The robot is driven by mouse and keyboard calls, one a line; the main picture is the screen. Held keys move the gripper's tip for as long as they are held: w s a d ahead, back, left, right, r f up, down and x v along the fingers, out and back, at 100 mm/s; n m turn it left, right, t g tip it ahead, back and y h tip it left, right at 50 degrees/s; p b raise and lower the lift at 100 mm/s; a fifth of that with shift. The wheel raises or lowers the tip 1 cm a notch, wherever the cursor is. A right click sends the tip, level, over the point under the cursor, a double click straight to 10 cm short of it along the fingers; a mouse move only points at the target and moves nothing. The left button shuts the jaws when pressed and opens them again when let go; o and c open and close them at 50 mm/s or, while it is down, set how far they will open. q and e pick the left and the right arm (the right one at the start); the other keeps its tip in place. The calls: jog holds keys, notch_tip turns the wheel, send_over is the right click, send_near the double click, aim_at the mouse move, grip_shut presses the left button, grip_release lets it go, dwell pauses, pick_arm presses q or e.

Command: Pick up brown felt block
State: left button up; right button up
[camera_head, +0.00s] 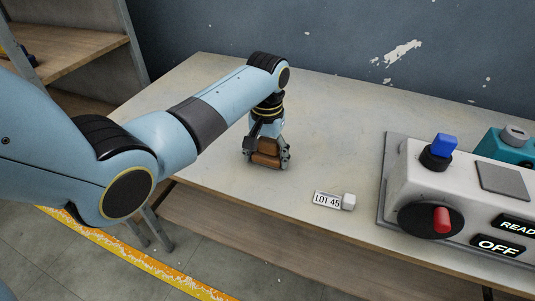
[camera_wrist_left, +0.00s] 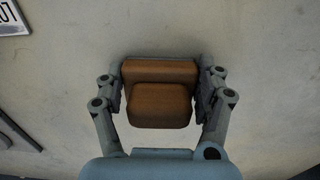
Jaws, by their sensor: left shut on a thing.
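The brown felt block (camera_head: 266,157) is at the table's left part in the head view, between the fingers of my left gripper (camera_head: 266,164). In the left wrist view the block (camera_wrist_left: 160,105) shows as two brown parts, a wider bar behind and a rounded piece nearer. The fingers of my left gripper (camera_wrist_left: 162,92) are shut on its two sides. The gripper points down, and I cannot tell whether the block touches the table. My right gripper is not in view.
A white control box (camera_head: 450,185) with a red switch, a blue knob and an OFF sign stands at the right. The table (camera_head: 330,120) is clear behind.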

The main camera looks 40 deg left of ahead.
aim_at(267, 142)
pick_arm(q)
notch_tip(267, 142, up, 4)
jog(key=shift+w, duration=0.1)
jog(key=w+d+r+b, duration=0.1)
jog(key=w+d+r, duration=0.5)
jog(key=w+d, duration=0.2)
jog(key=shift+d+r+b, duration=0.3)
jog(key=shift+r+b, duration=0.05)
